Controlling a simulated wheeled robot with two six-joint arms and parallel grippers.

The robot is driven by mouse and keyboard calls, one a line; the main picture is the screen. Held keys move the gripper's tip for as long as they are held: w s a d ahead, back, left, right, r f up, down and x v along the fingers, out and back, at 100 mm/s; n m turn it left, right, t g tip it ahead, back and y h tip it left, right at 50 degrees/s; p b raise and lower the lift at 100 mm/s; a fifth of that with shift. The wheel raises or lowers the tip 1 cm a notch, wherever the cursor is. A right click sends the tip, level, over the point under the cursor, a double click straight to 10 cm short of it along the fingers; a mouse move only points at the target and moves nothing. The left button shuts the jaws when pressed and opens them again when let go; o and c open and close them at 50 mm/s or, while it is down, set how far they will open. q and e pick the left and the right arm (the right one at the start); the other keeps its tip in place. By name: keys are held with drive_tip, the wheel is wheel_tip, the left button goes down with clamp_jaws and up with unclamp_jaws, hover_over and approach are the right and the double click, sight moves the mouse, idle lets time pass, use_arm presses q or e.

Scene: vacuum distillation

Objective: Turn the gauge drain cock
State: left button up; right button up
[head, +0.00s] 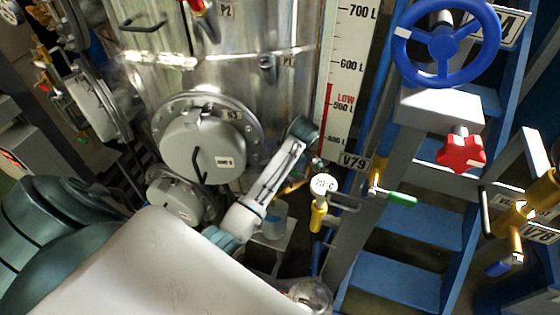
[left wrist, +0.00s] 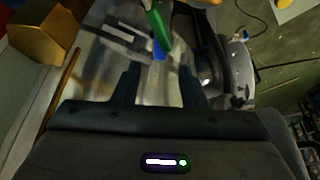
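A white level gauge board (head: 346,65) with litre marks and a red LOW band stands right of the steel tank. Below it is a V79 tag (head: 355,162), with a green-handled cock (head: 402,199) to its lower right. A yellow-handled cock (head: 317,217) hangs under a round 20°C dial (head: 324,184). I cannot tell which is the gauge drain cock. My left arm reaches up to the gauge's lower end; its gripper is not clear there. In the left wrist view my left gripper (left wrist: 159,80) is open and empty. A green handle (left wrist: 157,22) with a blue part lies beyond its fingertips.
The steel tank (head: 285,70) with a round hatch (head: 203,147) is at left. Blue steps (head: 415,227) and a blue handwheel (head: 446,42) are at right, with a red knob (head: 461,150). A brass block (left wrist: 45,30) is close to the gripper's left side.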

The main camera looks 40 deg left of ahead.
use_arm(q)
drive_tip(key=shift+p+x, duration=0.4)
drive_tip(key=shift+x, duration=1.55)
drive_tip(key=shift+d, duration=0.1)
clamp_jaws()
